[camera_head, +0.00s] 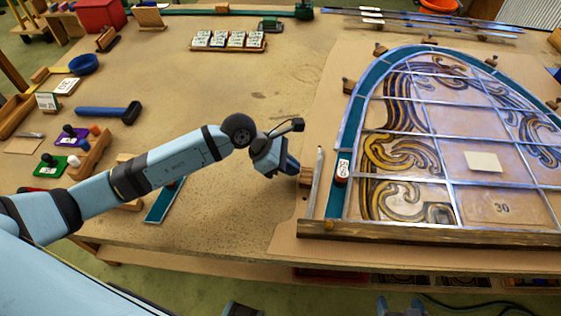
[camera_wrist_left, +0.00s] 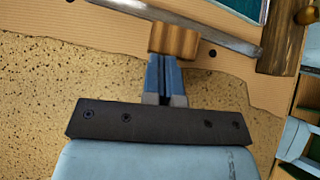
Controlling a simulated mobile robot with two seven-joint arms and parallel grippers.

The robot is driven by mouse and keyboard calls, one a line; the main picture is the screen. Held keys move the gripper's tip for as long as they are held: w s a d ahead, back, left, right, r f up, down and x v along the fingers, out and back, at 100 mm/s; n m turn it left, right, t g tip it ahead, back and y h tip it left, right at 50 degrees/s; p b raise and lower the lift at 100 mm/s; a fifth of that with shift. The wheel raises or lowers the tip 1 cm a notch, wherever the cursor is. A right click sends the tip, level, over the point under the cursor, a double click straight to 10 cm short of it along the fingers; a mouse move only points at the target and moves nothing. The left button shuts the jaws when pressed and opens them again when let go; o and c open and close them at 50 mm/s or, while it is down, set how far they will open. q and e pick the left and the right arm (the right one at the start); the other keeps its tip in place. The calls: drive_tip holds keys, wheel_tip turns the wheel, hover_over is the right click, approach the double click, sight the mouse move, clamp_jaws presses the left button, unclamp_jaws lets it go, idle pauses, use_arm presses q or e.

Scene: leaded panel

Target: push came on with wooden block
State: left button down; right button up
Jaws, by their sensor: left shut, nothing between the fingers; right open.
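The leaded panel (camera_head: 470,150) lies on the bench at the right, with painted glass pieces set among grey cames. A grey came (camera_head: 317,182) lies along its lower left side; it also shows in the left wrist view (camera_wrist_left: 205,22). A small wooden block (camera_head: 306,175) is beside the came's left side. In the left wrist view the block (camera_wrist_left: 174,41) lies between my fingertips and the came. My left gripper (camera_head: 291,165) is shut, its tips at or very near the block; contact is hard to tell. My right gripper (camera_head: 402,306) is partly visible at the bottom edge, open.
A wooden batten (camera_head: 430,233) runs along the panel's lower edge.

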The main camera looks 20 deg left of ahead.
sight(308, 171)
use_arm(q)
drive_tip(key=shift+d, duration=0.1)
drive_tip(key=shift+w+d, duration=0.15)
drive_tip(key=shift+d, duration=0.2)
drive_tip(key=shift+w+d+b, duration=0.15)
drive_tip(key=shift+d+b, duration=0.05)
drive_tip(key=shift+d, duration=0.3)
drive_tip(key=shift+w+d+b, duration=0.15)
drive_tip(key=shift+d+b, duration=0.05)
drive_tip(key=shift+d, duration=0.3)
